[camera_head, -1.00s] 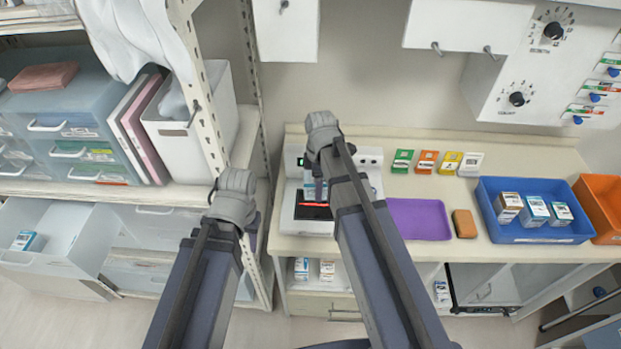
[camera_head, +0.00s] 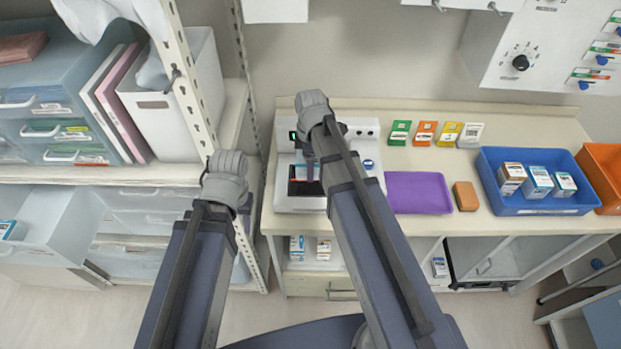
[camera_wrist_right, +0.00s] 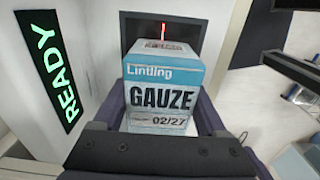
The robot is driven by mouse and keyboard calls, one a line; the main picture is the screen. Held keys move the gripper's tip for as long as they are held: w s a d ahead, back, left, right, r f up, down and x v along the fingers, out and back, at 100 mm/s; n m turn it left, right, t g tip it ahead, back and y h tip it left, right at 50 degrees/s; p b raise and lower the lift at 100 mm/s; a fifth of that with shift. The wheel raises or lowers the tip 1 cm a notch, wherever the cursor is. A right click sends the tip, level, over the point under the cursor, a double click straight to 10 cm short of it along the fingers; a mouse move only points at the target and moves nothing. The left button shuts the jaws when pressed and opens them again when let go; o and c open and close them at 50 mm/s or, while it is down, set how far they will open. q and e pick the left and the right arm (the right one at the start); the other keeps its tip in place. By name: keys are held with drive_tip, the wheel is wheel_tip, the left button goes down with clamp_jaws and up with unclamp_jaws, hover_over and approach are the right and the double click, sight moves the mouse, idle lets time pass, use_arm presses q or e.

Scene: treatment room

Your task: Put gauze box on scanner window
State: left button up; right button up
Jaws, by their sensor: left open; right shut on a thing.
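The gauze box (camera_wrist_right: 166,92) is a white and blue carton, held between the purple fingers of my right gripper (camera_wrist_right: 163,108) in the right wrist view. My right gripper (camera_head: 308,170) points down over the scanner (camera_head: 295,205) on the counter in the head view. The dark scanner window (camera_head: 300,188) lies under it and shows behind the box in the wrist view (camera_wrist_right: 133,30), with a red line. Whether the box touches the window cannot be told. My left gripper (camera_head: 243,206) is open, left of the scanner, mostly hidden behind its wrist.
A green READY display (camera_wrist_right: 57,70) stands beside the box. A purple mat (camera_head: 417,193) and brown sponge (camera_head: 466,196) lie right of the scanner. A blue bin (camera_head: 540,209) holds several cartons; an orange bin (camera_head: 607,170) is beside it. A shelf post (camera_head: 197,90) stands left.

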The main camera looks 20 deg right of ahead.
drive_tip(key=shift+f+b, duration=1.8)
drive_tip(key=shift+f, duration=0.1)
drive_tip(key=shift+f, duration=0.15)
drive_tip(key=o, duration=1.3)
drive_tip(key=shift+r, duration=0.2)
wheel_tip(320, 180, up, 12)
drive_tip(key=p, duration=1.2)
drive_tip(key=shift+r, duration=0.1)
drive_tip(key=shift+s+a+m+h, duration=0.2)
drive_tip(key=shift+s+a+m, duration=1.6)
drive_tip(key=shift+s, duration=0.6)
drive_tip(key=shift+s+a+m+h, duration=0.2)
drive_tip(key=shift+s+a+m, duration=1.65)
drive_tip(key=shift+s, duration=0.55)
drive_tip(key=shift+s+a+m+h, duration=0.2)
drive_tip(key=shift+s+a+m, duration=1.6)
drive_tip(key=shift+s, duration=0.6)
drive_tip(key=shift+d, duration=0.2)
